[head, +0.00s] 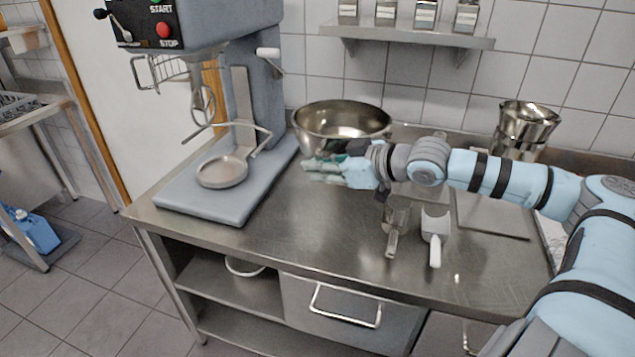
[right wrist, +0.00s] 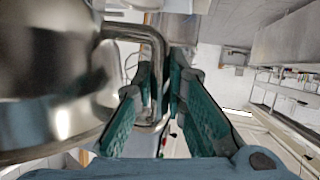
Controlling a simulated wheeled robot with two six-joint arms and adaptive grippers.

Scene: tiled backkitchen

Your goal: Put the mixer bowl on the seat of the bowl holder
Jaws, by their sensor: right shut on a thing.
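The steel mixer bowl (head: 342,128) is upright at the back of the counter, just right of the mixer's base; I cannot tell whether its bottom touches the counter. In the right wrist view the bowl (right wrist: 45,85) fills the left side, with its bent handle (right wrist: 150,40) running between my fingers. My right gripper (head: 318,168) is at the near side of the bowl, shut on this handle; its green fingers (right wrist: 163,92) show in the wrist view. The bowl holder's round seat (head: 222,173) is empty, left of the bowl, beneath the holder's arms (head: 262,142). My left gripper is out of view.
The mixer (head: 215,30) stands over the seat, with a whisk (head: 202,105) hanging above it. Two scoops (head: 435,235) lie on the counter (head: 330,240) in front of my right arm. Steel containers (head: 525,128) stand at the back right. The front middle counter is clear.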

